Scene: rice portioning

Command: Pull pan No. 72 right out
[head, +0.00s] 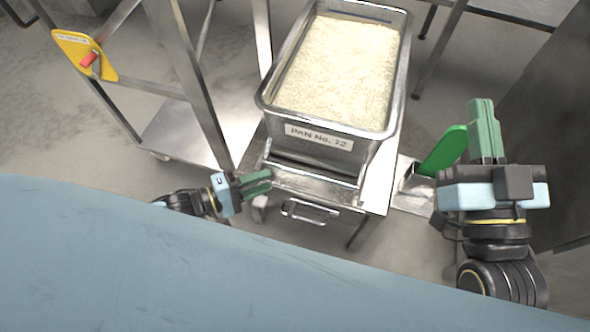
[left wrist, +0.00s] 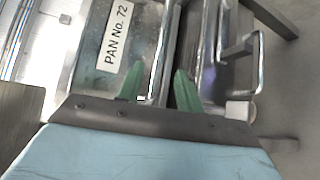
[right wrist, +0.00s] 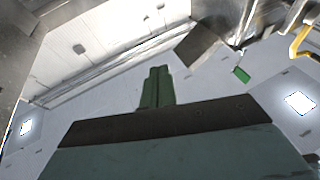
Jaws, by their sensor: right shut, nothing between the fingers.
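Pan No. 72 (head: 325,157) is a deep steel pan filled with rice, with a white label on its front wall. It sits on a steel stand in the middle of the head view. Its label (left wrist: 117,35) also shows in the left wrist view. My left gripper (head: 262,182) is low at the pan's front left corner. Its two green fingers (left wrist: 160,82) are apart, with a steel edge between or just beyond them; I cannot tell whether they touch it. My right gripper (head: 484,112) is raised to the right of the pan, fingers together and empty.
Below the pan is a steel stand (head: 377,190) with a drawer-like handle (head: 310,212). A green scoop-like piece (head: 443,150) stands on the right. A steel rack with a yellow plate (head: 84,55) is on the left. A blue surface (head: 130,265) fills the foreground.

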